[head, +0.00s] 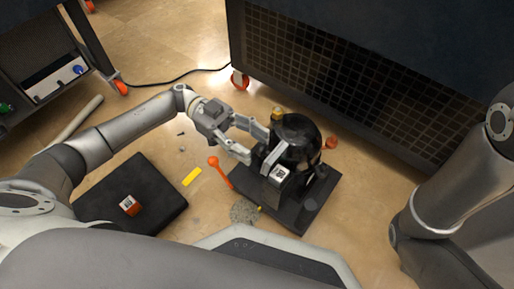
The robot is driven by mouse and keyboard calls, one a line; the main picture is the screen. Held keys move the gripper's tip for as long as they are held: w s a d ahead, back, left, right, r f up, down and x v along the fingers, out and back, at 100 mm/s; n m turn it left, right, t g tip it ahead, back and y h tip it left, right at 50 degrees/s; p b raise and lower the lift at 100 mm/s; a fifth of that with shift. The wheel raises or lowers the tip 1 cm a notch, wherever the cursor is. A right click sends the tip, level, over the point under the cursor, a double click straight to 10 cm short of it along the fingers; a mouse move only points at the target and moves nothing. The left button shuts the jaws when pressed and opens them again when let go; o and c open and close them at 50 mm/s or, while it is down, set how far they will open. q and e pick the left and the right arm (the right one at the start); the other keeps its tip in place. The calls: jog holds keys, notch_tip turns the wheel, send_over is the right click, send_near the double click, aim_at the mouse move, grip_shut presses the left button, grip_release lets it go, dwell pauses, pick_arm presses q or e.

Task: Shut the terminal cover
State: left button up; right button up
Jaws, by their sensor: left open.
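The vacuum pump (298,128) is a black, rounded unit on a dark base plate (318,205) on the floor. A dark terminal box (275,187) with a white printed label sits on its front side. A light grey flap (273,154), which looks like the terminal cover, stands tilted up at the box's upper edge. My left gripper (256,145) is open at the pump's left side, its fingers pointing at the flap and pump. I cannot tell whether a finger touches the flap. My right arm shows at the right edge, but its gripper is out of view.
An orange-headed tool (214,162) and a yellow strip (192,177) lie left of the pump. A black mat (160,185) bears a small orange-and-white box (129,205). A wheeled dark cabinet (370,90) stands behind. A black cable (165,84) crosses the floor.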

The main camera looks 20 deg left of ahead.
pick_arm(q)
jog(key=shift+x, duration=1)
